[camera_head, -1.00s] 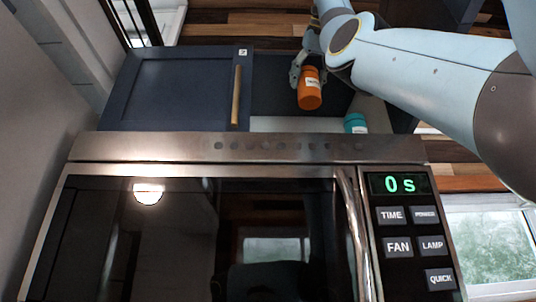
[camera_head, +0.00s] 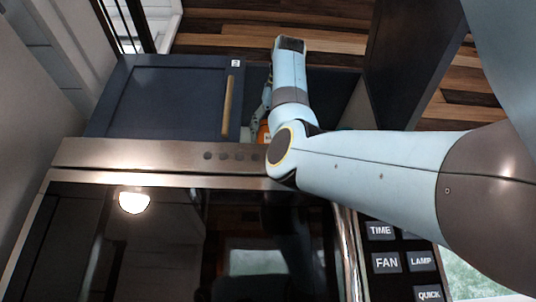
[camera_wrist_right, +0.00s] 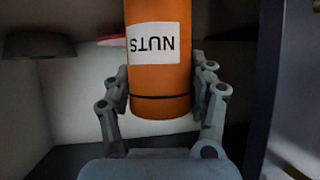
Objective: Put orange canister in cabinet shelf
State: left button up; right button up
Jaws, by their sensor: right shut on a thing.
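The orange canister (camera_wrist_right: 160,85) has a white "NUTS" label and is held between the fingers of my right gripper (camera_wrist_right: 160,100), which is shut on it in the right wrist view. In the head view only a sliver of the orange canister (camera_head: 263,132) shows beside my right arm, which hides most of it and the gripper. The cabinet (camera_head: 165,100) above the microwave has a dark blue door shut on the left. Its right side is open, and the canister is at that opening. I cannot tell whether the canister touches the shelf. My left gripper is not in view.
The microwave (camera_head: 130,155) fills the area below the cabinet. An open dark door panel (camera_head: 410,60) stands right of the opening. The right wrist view shows a dark bowl-like thing (camera_wrist_right: 38,45) at left and a red-rimmed thing (camera_wrist_right: 112,41) behind the canister.

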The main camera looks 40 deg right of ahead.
jog(key=shift+s+r, duration=0.1)
jog(key=shift+s, duration=0.1)
jog(key=shift+a, duration=0.1)
jog(key=shift+f, duration=0.25)
jog(key=o, duration=1.5)
jog(key=shift+r, duration=0.2)
jog(key=shift+s+r, duration=0.15)
jog(key=b+v, duration=0.4)
jog(key=v, duration=0.7)
jog(key=shift+s+a+r+b, duration=0.15)
jog(key=shift+s+a+b, duration=0.1)
jog(key=shift+b, duration=0.15)
